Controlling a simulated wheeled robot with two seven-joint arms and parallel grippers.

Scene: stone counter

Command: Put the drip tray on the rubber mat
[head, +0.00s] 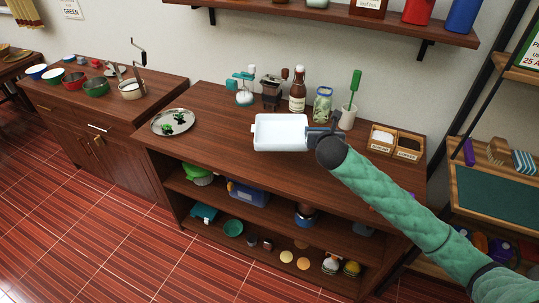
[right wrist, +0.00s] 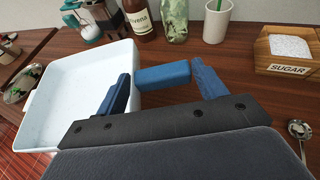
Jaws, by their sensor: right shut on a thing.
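The white drip tray (head: 281,132) is a shallow rectangular pan over the wooden counter; it fills the left of the right wrist view (right wrist: 85,85). My right gripper (head: 320,134) is at the tray's right side. In the wrist view its blue fingers (right wrist: 163,88) stand apart with a blue block (right wrist: 163,76) between them, beside the tray's right wall. The grip appears to be on the tray at this side. I cannot tell whether the tray touches the counter. A flat dark teal rectangle (head: 500,187) lies on the right shelf; I cannot tell if it is the rubber mat. My left gripper is out of view.
A brown bottle (head: 297,92), a glass jar (head: 323,103) and a white cup (head: 348,118) stand behind the tray. A round metal plate (head: 173,122) lies to the left. Wooden boxes (head: 396,142) stand to the right.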

